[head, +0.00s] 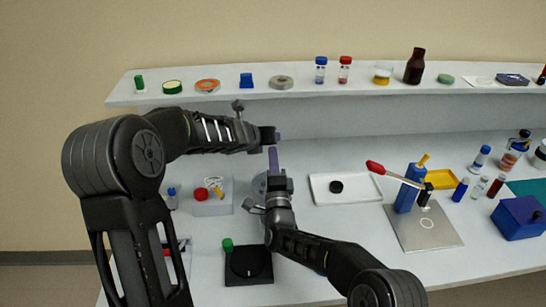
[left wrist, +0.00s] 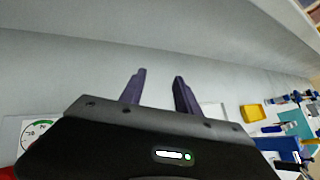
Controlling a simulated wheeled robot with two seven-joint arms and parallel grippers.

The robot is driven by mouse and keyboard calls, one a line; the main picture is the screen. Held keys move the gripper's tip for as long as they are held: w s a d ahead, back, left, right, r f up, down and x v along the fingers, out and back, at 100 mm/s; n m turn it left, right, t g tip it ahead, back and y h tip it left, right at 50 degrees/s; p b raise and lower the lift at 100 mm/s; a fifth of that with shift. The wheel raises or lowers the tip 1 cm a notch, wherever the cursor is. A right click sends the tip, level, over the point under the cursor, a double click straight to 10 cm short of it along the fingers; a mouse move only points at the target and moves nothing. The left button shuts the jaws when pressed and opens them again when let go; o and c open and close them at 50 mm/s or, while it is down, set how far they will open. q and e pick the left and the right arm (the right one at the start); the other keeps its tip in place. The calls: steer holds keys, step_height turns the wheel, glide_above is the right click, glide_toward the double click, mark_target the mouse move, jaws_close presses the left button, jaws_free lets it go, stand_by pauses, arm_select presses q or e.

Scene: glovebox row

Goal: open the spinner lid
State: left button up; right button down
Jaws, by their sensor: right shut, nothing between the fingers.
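A black square unit with a round dark disc (head: 247,262) lies nearer the front, below my right wrist. My left gripper (head: 279,136) is in front of the shelf, above and beyond the right one. In the left wrist view its two fingers (left wrist: 159,92) stand apart with nothing between them.
A shelf (head: 300,90) with tapes, vials and a brown bottle runs along the back. A white box (head: 212,206) with red and yellow parts stands left. A white tray (head: 360,199) holds a black cap. A blue stand (head: 409,188) with a red-handled tool stands right.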

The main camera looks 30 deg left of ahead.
arm_select(q)
steer(key=s+d+r, duration=0.1)
steer(key=s, duration=0.7)
steer(key=s+d+r, duration=0.1)
steer(key=s, duration=0.7)
steer(key=shift+d+r, duration=0.35)
steer(key=shift+r, duration=0.05)
